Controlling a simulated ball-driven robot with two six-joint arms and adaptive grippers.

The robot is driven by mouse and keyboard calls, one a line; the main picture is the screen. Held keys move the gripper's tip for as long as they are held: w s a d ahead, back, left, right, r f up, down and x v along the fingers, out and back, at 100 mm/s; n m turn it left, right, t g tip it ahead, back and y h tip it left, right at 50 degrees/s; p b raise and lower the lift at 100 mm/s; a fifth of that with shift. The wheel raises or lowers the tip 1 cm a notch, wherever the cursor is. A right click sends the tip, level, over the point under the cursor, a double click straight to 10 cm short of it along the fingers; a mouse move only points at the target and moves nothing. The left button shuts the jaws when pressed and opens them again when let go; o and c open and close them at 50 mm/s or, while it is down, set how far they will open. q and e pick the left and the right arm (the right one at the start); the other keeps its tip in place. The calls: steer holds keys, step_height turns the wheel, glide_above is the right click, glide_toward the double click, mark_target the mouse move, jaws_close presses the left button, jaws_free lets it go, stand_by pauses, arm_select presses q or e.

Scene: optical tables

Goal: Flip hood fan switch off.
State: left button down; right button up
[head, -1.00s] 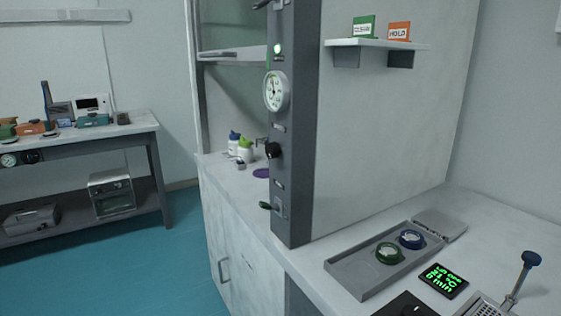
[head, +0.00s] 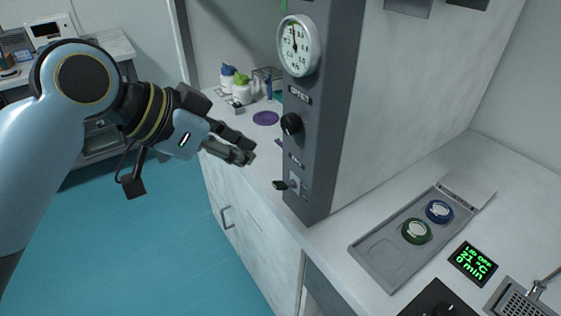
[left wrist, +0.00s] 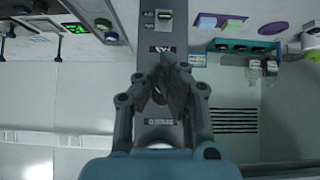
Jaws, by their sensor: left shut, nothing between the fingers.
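The fan switch (head: 283,185) is a small lever with a dark green tip on a light plate, low on the grey hood post (head: 325,130). Its tip sticks out from the post. In the left wrist view the switch (left wrist: 165,17) shows at the top, beyond my fingertips. My left gripper (head: 252,152) is shut and empty, to the left of the post and above the switch, apart from it. In the left wrist view my left gripper (left wrist: 168,62) covers part of the post. My right gripper is not in view.
A black knob (head: 291,123) and a round gauge (head: 299,45) sit above the switch on the post. Bottles (head: 242,88) and a purple disc (head: 265,118) stand behind it. A grey tray (head: 375,252) with two round lidded dishes lies on the bench at right.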

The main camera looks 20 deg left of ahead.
mark_target(276, 187)
arm_select(q)
steer(key=x, duration=0.8)
steer(key=shift+w+d+f+p, duration=0.15)
steer(key=shift+w+f+p, duration=0.1)
steer(key=shift+f+p, duration=0.05)
steer(key=shift+w+d+f, duration=0.3)
steer(key=shift+w+f, duration=0.05)
steer(key=shift+f, duration=0.1)
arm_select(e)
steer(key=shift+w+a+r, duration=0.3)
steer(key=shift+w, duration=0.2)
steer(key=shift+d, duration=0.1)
